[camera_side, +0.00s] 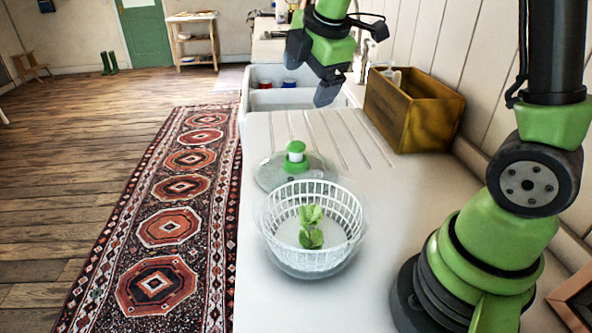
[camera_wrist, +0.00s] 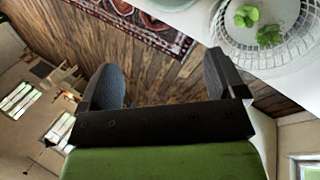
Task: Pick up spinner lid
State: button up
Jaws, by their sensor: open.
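The spinner lid (camera_side: 280,172) is a clear round disc with a green and white knob. In the side view it lies on the white counter just behind the salad spinner. The spinner (camera_side: 314,226) is a clear bowl with a white slotted basket and green leaves (camera_side: 311,227) inside. The basket also shows at the upper right of the wrist view (camera_wrist: 228,45). My gripper (camera_side: 312,76) is above the counter near the sink, up and to the right of the lid in the side view, and apart from it. In the wrist view its two fingers (camera_wrist: 165,85) are spread and empty.
A wooden box (camera_side: 413,110) stands against the wall at the right of the counter. The white sink (camera_side: 274,98) is behind the ridged drainboard. The counter (camera_side: 375,210) is clear to the right of the spinner. A patterned rug (camera_side: 165,229) lies on the floor at left.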

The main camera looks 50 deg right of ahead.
jog(key=w+d+f+n+g, duration=0.1)
jog(key=w+d+f+n, duration=0.45)
jog(key=f+n, duration=0.35)
jog(key=n+h, duration=0.1)
jog(key=n, duration=0.3)
send_over(296, 144)
jog(key=s+a, duration=0.2)
notch_tip(296, 144, down, 4)
jog(key=shift+g, duration=0.3)
jog(key=x, duration=0.4)
jog(key=shift+w+d, duration=0.1)
jog(key=shift+d, duration=0.05)
jog(key=shift+x, duration=3.05)
jog(key=shift+c, duration=0.5)
jog(key=c, duration=1.1)
